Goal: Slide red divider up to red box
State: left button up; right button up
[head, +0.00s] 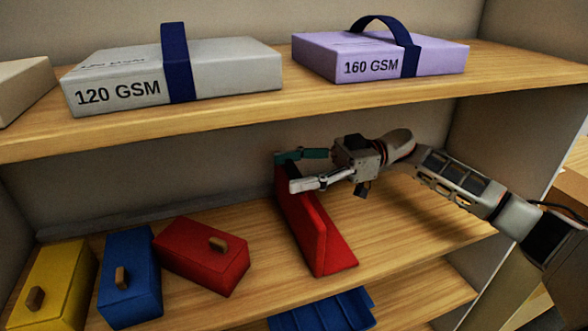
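The red divider (305,233) stands upright on the middle shelf, with a flat foot to its right. My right gripper (290,171) is at the divider's far upper end, with one finger on each side of the upright panel. The near finger covers part of the panel, and I cannot tell whether the fingers press on it. The red box (203,255) with a wooden knob sits to the left of the divider, turned at an angle. A gap of bare shelf lies between them. My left gripper is not in view.
A blue box (129,275) and a yellow box (52,285) stand left of the red box. Paper packs marked 120 GSM (215,80) and 160 GSM (440,62) lie on the upper shelf (270,108) above. A blue tray (325,312) shows below.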

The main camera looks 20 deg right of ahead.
jog(key=c, duration=0.7)
jog(key=shift+a+r, duration=0.15)
jog(key=shift+a, duration=0.1)
jog(key=a+p, duration=0.5)
jog(key=a, duration=0.4)
jog(key=shift+s+a+p, duration=0.1)
jog(key=shift+s+p, duration=0.05)
jog(key=shift+p, duration=0.15)
jog(key=o, duration=1.6)
